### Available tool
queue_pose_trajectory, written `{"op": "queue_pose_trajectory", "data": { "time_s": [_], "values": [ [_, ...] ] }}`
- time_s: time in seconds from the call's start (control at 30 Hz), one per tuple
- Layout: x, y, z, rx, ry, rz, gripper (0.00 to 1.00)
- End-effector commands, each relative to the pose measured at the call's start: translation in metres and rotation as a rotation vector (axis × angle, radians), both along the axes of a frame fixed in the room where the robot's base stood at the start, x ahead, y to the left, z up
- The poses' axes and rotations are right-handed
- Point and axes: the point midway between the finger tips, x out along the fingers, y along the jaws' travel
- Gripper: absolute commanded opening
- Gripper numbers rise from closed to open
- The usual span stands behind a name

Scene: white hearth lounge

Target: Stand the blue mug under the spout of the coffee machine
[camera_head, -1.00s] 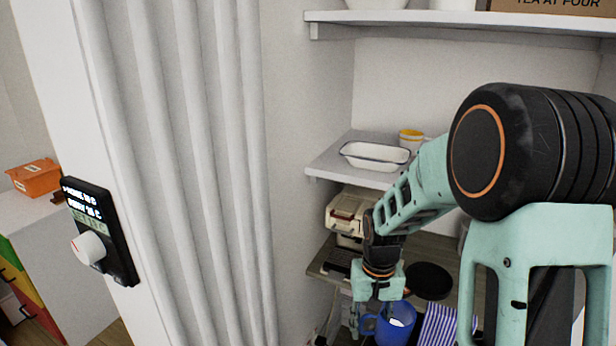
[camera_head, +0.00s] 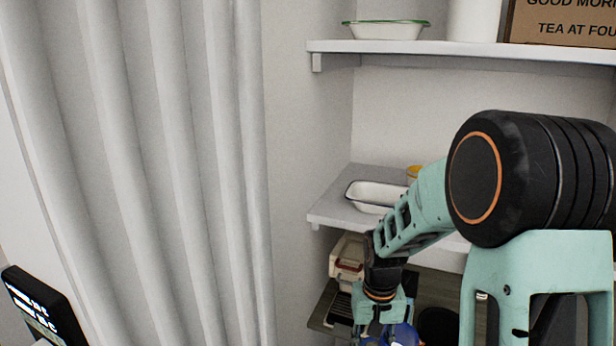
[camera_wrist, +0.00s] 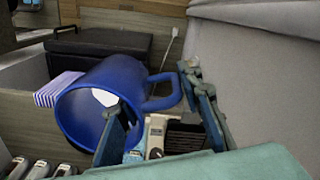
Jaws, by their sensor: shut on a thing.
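The blue mug (camera_wrist: 88,100) fills the left middle of the wrist view, tipped in that picture, with its open mouth and pale inside showing. Its handle (camera_wrist: 165,92) points right, between the two fingers of my gripper (camera_wrist: 160,118). My gripper is shut on the mug at its handle side; the exact contact is hard to see. In the head view, the mug (camera_head: 404,336) shows only in part below my gripper at the bottom edge. The cream and red coffee machine (camera_head: 347,254) stands behind and left of my gripper, partly hidden by my arm. Its spout is not clear.
A white shelf (camera_head: 335,205) with an enamel dish (camera_head: 372,196) overhangs the machine. A higher shelf (camera_head: 420,50) holds a bowl and a sign. A pale curtain (camera_head: 150,150) stands left. A striped cloth (camera_wrist: 58,88) and a dark box (camera_wrist: 100,42) are near the mug.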

Motion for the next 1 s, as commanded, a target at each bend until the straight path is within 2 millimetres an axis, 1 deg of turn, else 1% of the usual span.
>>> {"op": "queue_pose_trajectory", "data": {
  "time_s": [0.9, 0.97, 1.0],
  "values": [
    [0.0005, 0.0005, 0.0006, -0.001, -0.002, 0.0, 0.0],
    [0.0011, 0.0004, 0.0026, 0.0, -0.003, 0.001, 0.0],
    [0.0023, 0.0001, 0.0081, 0.0, -0.005, 0.001, 0.0]
  ]
}}
